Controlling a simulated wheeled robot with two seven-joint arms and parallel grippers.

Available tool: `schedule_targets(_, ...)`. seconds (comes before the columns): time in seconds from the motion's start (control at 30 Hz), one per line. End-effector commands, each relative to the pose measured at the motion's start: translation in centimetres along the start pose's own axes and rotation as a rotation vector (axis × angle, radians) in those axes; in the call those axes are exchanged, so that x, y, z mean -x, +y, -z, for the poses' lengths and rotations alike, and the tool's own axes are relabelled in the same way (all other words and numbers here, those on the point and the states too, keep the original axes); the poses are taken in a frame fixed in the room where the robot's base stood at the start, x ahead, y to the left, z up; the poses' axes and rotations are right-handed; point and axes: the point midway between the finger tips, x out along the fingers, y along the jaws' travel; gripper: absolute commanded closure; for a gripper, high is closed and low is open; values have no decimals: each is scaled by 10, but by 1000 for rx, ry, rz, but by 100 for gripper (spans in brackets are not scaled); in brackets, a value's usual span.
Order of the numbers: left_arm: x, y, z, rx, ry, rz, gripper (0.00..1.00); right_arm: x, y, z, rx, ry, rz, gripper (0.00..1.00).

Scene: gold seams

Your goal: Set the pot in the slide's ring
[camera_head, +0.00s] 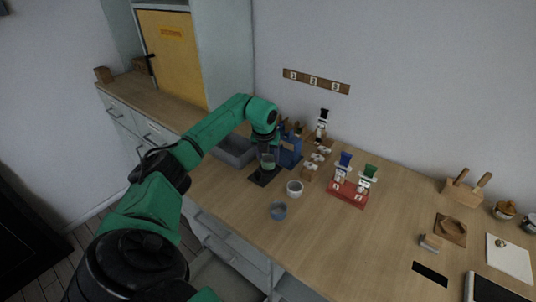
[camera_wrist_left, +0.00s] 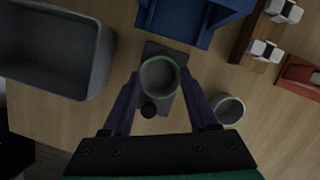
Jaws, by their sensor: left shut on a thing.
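The pot (camera_wrist_left: 158,77), a small round grey cup with a greenish rim, is between the fingers of my left gripper (camera_wrist_left: 160,88), which is shut on it. In the head view the pot (camera_head: 268,161) shows at the end of my left arm (camera_head: 268,164). The slide, a dark flat plate with a black knob (camera_wrist_left: 148,111), lies under the pot; its plate (camera_wrist_left: 152,48) shows past the pot in the wrist view and also in the head view (camera_head: 262,179). The ring is not visible; the pot may cover it. I cannot tell whether the pot touches the slide. My right gripper is not in view.
A blue stand (camera_head: 291,152) is just behind the slide, and a grey bin (camera_head: 234,151) is to its left. A red rack (camera_head: 347,194) is farther right.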

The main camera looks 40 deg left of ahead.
Motion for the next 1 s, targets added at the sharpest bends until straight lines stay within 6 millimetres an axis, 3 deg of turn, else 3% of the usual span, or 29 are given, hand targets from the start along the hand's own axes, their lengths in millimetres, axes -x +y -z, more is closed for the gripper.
schedule_targets(1.0, -11, 0, 3, 0, 0, -1, 92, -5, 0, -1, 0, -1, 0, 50)
